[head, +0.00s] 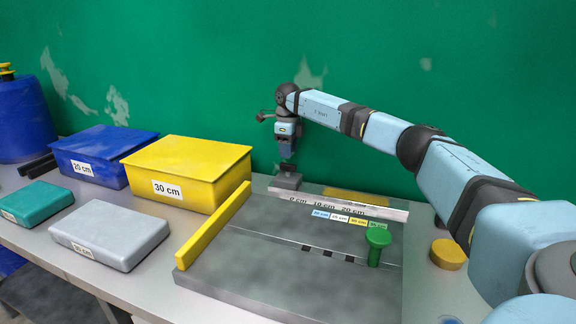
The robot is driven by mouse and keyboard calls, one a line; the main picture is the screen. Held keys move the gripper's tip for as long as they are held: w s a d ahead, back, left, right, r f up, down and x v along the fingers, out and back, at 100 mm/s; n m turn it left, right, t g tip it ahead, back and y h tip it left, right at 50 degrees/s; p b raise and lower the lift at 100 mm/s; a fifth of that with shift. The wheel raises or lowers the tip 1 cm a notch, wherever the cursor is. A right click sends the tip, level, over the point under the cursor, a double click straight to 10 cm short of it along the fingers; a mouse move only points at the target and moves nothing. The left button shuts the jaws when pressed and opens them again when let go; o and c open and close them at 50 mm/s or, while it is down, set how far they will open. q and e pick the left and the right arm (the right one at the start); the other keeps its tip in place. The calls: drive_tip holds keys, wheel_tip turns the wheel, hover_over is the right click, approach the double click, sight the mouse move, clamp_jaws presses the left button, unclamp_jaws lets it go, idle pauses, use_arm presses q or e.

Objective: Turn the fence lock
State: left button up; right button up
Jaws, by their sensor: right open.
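My right gripper (287,157) points down at the back of a grey fixture (290,250), near the green wall. It is open, just above a small grey block with a dark top (286,182); a gap or contact is too small to tell. A yellow fence bar (215,225) runs along the fixture's left edge. A green knob on a post (377,238) stands upright at the fixture's right side, apart from the gripper. No label shows which part is the fence lock. My left gripper is not in view.
A white scale strip (340,205) marked in cm crosses the fixture's back. A yellow 30 cm box (190,160), a blue box (100,150), a grey box (110,228) and a teal box (35,203) stand left. A yellow disc (448,254) lies right, near my arm.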

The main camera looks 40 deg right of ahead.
sight(288, 164)
drive_tip(key=shift+f, duration=2.35)
clamp_jaws()
